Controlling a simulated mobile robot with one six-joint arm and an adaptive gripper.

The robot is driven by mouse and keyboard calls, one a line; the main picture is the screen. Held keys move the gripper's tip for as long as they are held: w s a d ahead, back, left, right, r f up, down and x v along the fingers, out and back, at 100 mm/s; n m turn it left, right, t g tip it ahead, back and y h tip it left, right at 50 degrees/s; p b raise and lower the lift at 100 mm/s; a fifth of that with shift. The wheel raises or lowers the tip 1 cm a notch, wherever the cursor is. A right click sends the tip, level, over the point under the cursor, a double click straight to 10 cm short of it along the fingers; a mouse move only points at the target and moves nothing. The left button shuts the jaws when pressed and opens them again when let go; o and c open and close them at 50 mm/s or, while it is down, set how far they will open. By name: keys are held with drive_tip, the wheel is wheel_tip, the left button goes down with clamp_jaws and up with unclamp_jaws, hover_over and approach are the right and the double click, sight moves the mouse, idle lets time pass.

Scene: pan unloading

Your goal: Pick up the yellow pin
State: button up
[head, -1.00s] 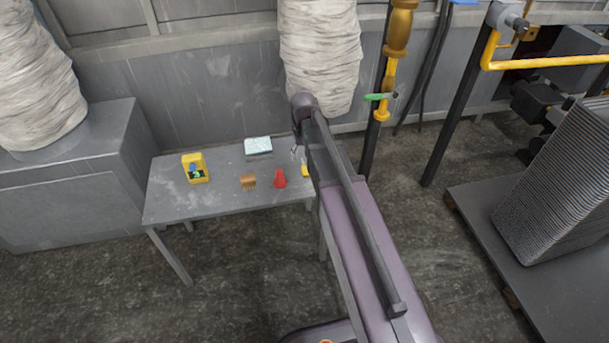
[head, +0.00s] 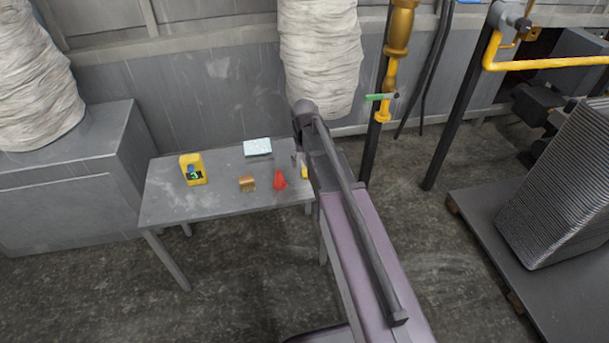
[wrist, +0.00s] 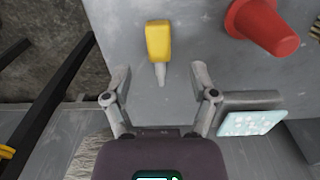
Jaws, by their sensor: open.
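The yellow pin (wrist: 158,42) lies on the grey table in the wrist view, with a yellow block-like end and a pale narrow tip pointing toward my gripper. My gripper (wrist: 161,82) is open and empty. Its two fingers stand to either side of the line of the pin's tip, with the yellow end beyond the fingertips. In the head view only a small yellow part of the pin (head: 305,172) shows beside my arm, at the table's right end. My arm hides most of the gripper there.
On the table (head: 215,199) are a red cone-like object (head: 280,181), a brown brush-like block (head: 248,184), a yellow device (head: 193,170) and a pale blue-topped box (head: 257,147). The red object also shows in the wrist view (wrist: 266,30). Dark posts stand right of the table.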

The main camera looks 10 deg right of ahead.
sight(305, 170)
drive_tip(key=shift+f+b, duration=1.45)
drive_tip(key=shift+f, duration=0.3)
clamp_jaws()
